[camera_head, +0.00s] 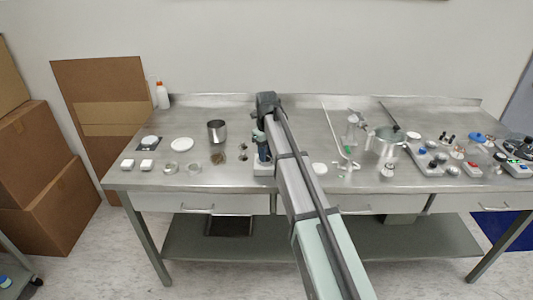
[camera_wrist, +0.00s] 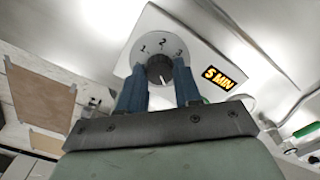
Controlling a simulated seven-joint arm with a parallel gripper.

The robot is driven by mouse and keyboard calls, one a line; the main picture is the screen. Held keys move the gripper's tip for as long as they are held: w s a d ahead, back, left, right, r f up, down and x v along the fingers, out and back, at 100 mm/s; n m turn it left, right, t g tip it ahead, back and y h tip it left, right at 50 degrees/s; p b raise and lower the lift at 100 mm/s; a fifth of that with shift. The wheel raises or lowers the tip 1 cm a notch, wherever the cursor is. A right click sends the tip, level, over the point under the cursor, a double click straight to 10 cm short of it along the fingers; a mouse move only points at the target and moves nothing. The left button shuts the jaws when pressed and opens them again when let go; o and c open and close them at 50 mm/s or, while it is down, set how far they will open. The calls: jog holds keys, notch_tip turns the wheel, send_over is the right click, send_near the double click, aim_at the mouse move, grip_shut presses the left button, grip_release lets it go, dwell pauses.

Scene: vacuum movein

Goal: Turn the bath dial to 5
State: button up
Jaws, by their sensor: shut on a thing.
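In the wrist view a pale dial plate with a round grey scale (camera_wrist: 161,47) shows the numbers 1, 2 and 3; the rest of the scale is hidden behind my gripper. The dark round knob (camera_wrist: 159,69) sits at the middle of the scale. My gripper (camera_wrist: 160,82) has its two blue fingers shut on the knob, one on each side. The knob's pointer mark is too small to read surely. In the head view my arm reaches over the table to my gripper (camera_head: 262,148) at a pale block (camera_head: 263,169), and hides much of it.
A "5 MIN" label (camera_wrist: 224,77) is on the plate beside the scale. On the steel table (camera_head: 230,112) a metal pot (camera_head: 217,131) stands left of my arm. Glassware and a steel vessel (camera_head: 384,142) stand to the right. Bare steel lies behind.

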jog(key=o, duration=1)
jog(key=shift+o, duration=0.2)
notch_tip(320, 180, up, 14)
jog(key=shift+f, duration=0.1)
